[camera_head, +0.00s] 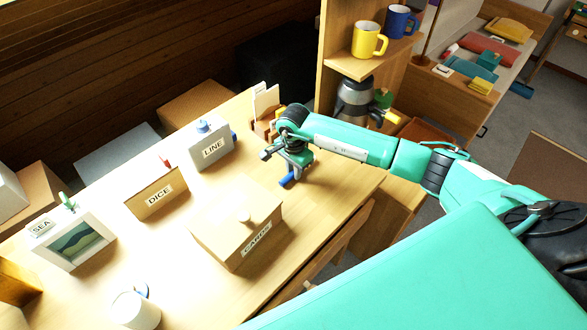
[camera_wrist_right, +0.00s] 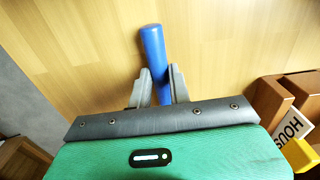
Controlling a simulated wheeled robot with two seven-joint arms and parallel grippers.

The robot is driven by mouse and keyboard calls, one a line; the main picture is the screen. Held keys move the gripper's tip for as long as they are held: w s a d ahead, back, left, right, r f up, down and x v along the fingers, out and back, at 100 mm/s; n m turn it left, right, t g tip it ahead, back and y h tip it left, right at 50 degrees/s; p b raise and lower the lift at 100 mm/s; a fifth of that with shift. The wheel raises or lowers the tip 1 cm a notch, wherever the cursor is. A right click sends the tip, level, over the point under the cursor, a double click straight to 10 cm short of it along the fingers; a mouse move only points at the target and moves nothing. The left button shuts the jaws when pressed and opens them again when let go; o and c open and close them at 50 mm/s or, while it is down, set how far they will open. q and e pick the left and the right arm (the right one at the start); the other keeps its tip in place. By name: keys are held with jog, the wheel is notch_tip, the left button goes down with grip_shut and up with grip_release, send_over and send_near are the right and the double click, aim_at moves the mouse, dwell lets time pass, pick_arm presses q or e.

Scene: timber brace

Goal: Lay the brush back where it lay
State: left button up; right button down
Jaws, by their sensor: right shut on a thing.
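The brush shows as a blue handle (camera_wrist_right: 154,50) between my right gripper's fingers (camera_wrist_right: 163,80) in the wrist view. The rest of it is hidden behind the gripper. In the head view, the blue piece (camera_head: 287,181) shows just below my right gripper (camera_head: 291,168), over the right part of the table (camera_head: 325,187). My right gripper is shut on it. I cannot tell whether the brush touches the tabletop. My left gripper is not in view.
The wooden CARDS box (camera_head: 222,235) stands left of the gripper, with the grey LINE case (camera_head: 209,150) and DICE box (camera_head: 155,196) beyond. A brown holder (camera_wrist_right: 268,103) is close on the right in the wrist view.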

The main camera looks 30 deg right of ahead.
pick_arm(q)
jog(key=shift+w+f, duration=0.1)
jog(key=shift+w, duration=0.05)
pick_arm(e)
jog(key=shift+f, duration=0.1)
jog(key=c, duration=1.2)
grip_release()
jog(key=shift+r, duration=0.45)
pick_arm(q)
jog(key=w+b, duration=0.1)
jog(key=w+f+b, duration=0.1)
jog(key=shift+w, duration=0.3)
pick_arm(e)
notch_tip(320, 180, up, 13)
